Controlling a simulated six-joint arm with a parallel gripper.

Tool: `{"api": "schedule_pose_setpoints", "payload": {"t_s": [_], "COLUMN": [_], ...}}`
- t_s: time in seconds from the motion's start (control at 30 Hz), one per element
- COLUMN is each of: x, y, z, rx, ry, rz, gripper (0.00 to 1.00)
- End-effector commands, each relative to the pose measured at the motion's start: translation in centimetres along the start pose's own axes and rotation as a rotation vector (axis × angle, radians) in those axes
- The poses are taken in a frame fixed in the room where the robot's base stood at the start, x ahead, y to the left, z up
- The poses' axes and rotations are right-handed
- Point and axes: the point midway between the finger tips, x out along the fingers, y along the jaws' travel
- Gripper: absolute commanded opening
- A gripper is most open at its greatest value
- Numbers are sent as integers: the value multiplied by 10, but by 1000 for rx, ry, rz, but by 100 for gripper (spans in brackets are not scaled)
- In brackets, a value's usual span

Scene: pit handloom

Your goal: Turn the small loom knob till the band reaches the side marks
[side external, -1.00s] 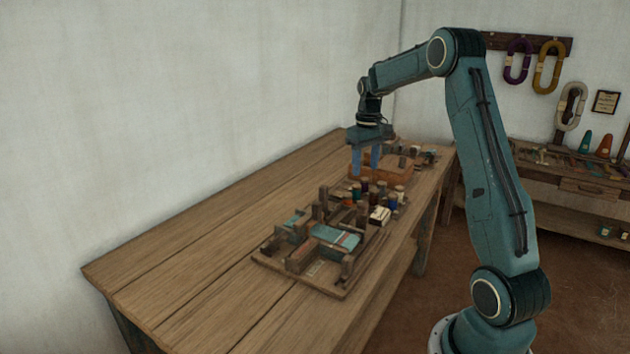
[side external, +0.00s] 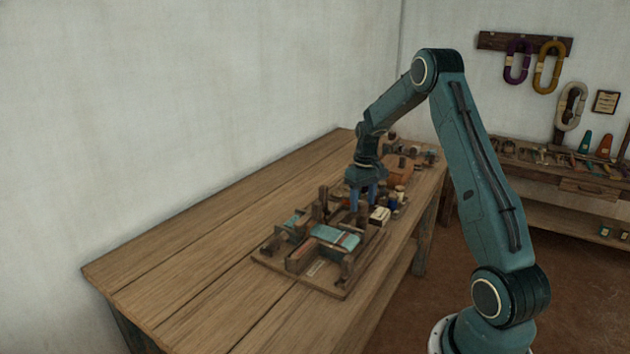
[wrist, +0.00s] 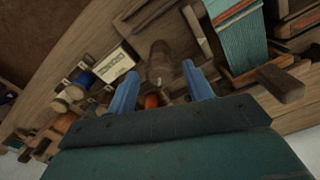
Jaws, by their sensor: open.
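A small wooden loom (side external: 300,278) stands on the bench with a teal woven band (side external: 332,236) stretched across it. In the wrist view the striped teal band (wrist: 240,38) is at upper right. My gripper (side external: 362,207) is low over the loom's far end, pointing down. In the wrist view my gripper (wrist: 160,73) is open, its blue fingers apart. A brown rounded wooden piece (wrist: 160,62), apparently the knob, shows between the fingertips. Whether the fingers touch it I cannot tell. The side marks are too small to make out.
A pale labelled block (side external: 379,215) and several thread spools (wrist: 75,85) stand close beside the fingers. A wooden block (wrist: 280,84) juts out near the band. The bench top (side external: 190,265) left of the loom is clear.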

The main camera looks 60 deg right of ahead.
Motion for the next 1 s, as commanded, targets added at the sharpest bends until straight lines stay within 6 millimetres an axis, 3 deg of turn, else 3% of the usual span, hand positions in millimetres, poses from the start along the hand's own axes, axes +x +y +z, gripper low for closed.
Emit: {"api": "schedule_pose_setpoints", "payload": {"t_s": [0.23,0.47,1.0], "x": [0,0,0], "y": [0,0,0], "z": [0,0,0], "rx": [0,0,119], "ry": [-1,-1,1], "rz": [0,0,-1], "gripper": [49,6,7]}}
